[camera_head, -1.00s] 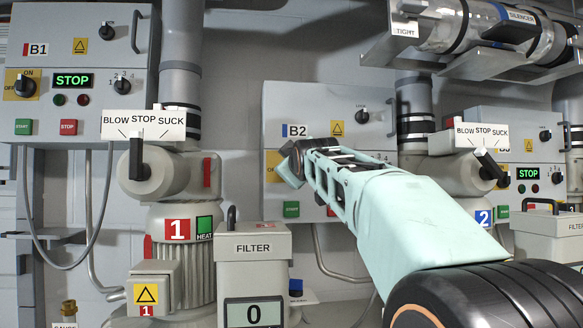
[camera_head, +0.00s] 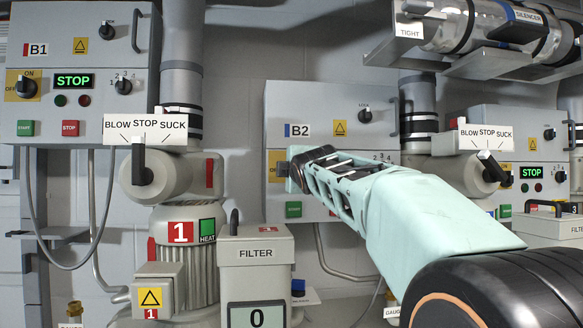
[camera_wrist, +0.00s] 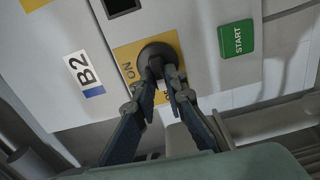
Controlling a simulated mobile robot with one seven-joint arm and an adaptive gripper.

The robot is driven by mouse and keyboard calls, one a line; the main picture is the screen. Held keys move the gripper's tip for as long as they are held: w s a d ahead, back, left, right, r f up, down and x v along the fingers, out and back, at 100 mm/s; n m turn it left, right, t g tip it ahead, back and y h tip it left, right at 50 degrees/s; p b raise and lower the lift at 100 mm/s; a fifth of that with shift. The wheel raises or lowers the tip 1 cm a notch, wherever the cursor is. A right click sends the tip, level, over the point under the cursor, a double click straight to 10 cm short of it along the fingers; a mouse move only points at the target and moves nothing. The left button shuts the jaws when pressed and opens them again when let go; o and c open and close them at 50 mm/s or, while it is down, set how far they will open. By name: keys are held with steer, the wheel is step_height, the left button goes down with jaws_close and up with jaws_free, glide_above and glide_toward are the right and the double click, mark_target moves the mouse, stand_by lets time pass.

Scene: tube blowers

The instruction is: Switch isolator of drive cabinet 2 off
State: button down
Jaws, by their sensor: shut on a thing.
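Drive cabinet 2 is the grey box labelled B2 (camera_head: 298,131). Its isolator is a dark round knob (camera_wrist: 157,52) on a yellow plate (camera_wrist: 128,58) in the wrist view. The plate's ON mark shows left of the knob there; a second mark below it is partly covered by a finger. My gripper (camera_wrist: 162,76) is shut on the knob's grip, one finger on each side. In the head view my gripper (camera_head: 292,172) is at the cabinet's left side and hides the knob. Which mark the knob points to cannot be told for sure.
A green START button (camera_wrist: 237,39) is right of the knob in the wrist view. The filter box (camera_head: 256,253) stands below left of my arm. Cabinet B1 (camera_head: 85,70) is at left. A BLOW/STOP/SUCK lever (camera_head: 490,165) is right of my arm.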

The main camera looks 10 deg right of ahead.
steer(key=shift+n, duration=0.3)
steer(key=c, duration=2)
jaws_free()
steer(key=shift+o, duration=0.2)
